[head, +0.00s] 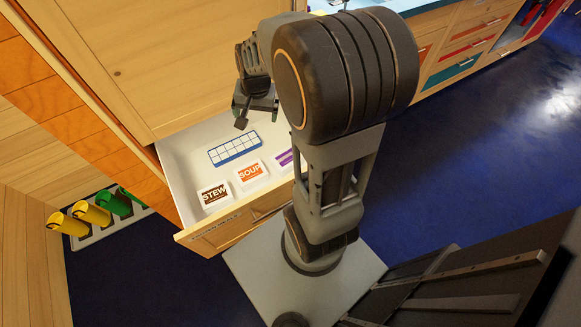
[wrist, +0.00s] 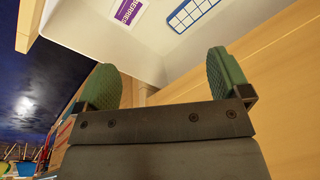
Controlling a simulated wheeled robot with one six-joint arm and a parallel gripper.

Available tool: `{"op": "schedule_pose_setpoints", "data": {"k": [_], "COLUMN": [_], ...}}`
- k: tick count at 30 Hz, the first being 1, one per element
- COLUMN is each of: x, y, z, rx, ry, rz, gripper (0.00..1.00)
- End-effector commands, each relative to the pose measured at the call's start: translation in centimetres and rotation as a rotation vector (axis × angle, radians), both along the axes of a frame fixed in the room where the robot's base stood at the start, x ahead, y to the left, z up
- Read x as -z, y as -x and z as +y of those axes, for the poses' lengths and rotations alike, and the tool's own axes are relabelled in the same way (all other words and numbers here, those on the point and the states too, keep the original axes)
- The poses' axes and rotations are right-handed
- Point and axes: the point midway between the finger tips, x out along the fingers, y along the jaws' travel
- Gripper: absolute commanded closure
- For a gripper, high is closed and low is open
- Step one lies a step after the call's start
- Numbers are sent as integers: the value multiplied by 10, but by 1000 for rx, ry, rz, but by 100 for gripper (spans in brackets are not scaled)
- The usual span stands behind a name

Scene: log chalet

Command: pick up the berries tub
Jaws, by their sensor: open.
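The berries tub (head: 285,158) is a white tub with a purple label, at the right end of a row in an open drawer (head: 190,160). My arm hides part of it in the head view. In the wrist view its purple label, reading BERRIES (wrist: 128,10), shows at the top edge, apart from my fingers. My gripper (head: 258,109) is over the rear part of the drawer in the head view. In the wrist view the green-padded fingers of my gripper (wrist: 163,78) are spread wide with nothing between them.
The soup tub (head: 251,175) and stew tub (head: 214,194) stand left of the berries tub. A blue-and-white gridded tray (head: 235,148) lies behind them. A tall wooden panel (head: 150,60) rises behind the drawer. Yellow and green cups (head: 92,213) stand at the left. Blue floor is open at right.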

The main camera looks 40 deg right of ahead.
Motion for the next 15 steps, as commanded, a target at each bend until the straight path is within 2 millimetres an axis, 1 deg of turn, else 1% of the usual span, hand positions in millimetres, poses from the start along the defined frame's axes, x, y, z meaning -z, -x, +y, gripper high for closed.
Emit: {"op": "schedule_pose_setpoints", "data": {"k": [1,2,3,5,6,9,12,15], "x": [45,60,82,114,134,180,217,243], "y": [-9,-14,-19,-24,-27,-29,-28,-26], "z": [-19,-29,-42,-60,-72,-96,-115,-128], "rx": [107,168,246,357,426,578,697,782], "ry": [-26,-39,-55,-79,-93,-122,-145,-160], "rz": [35,47,66,92,107,141,170,189], "gripper": [0,0,0,0,0,0,0,0]}}
